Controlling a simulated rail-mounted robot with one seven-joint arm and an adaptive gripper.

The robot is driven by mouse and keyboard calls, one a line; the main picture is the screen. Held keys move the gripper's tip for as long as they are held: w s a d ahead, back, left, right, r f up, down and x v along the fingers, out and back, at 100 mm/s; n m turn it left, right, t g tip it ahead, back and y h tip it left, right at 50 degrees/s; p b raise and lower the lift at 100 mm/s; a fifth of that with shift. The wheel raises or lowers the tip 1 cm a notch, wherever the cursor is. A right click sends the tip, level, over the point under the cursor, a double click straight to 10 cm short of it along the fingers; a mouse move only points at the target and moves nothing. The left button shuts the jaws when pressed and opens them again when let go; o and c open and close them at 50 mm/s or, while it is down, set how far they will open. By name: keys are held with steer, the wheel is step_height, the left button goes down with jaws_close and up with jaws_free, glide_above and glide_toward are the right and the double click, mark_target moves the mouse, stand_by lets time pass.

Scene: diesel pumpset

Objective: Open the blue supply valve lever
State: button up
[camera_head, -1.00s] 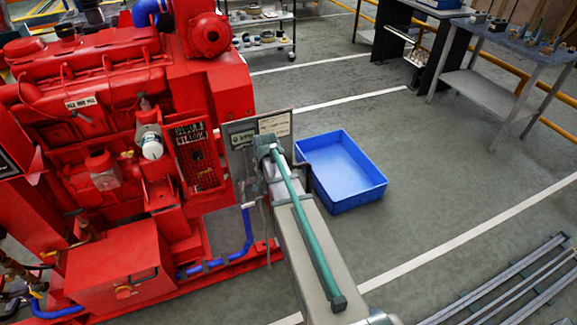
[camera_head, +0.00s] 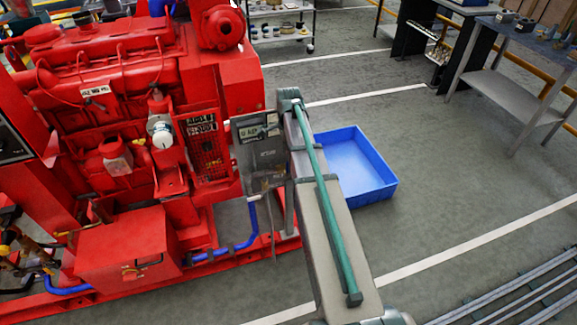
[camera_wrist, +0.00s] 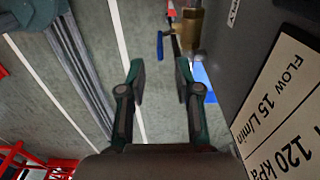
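In the wrist view, a small blue lever (camera_wrist: 160,46) hangs beside a brass valve body (camera_wrist: 189,32) beyond my fingertips. A red piece (camera_wrist: 171,12) shows above the lever. My gripper (camera_wrist: 159,72) is open and empty, with its two dark green fingers apart. The lever lies past the gap between the fingers and does not appear touched. In the head view, my arm covers the area beside the grey panel (camera_head: 258,150), and neither my fingers nor the lever can be made out.
A grey panel with a white flow label (camera_wrist: 275,100) stands close on the right in the wrist view. The red engine (camera_head: 110,130) fills the left of the head view. A blue bin (camera_head: 375,188) sits on the floor behind my arm.

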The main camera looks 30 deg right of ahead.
mark_target(288, 171)
step_height(288, 171, down, 8)
steer(key=shift+f+p, duration=0.1)
steer(key=shift+p, duration=0.7)
jaws_close()
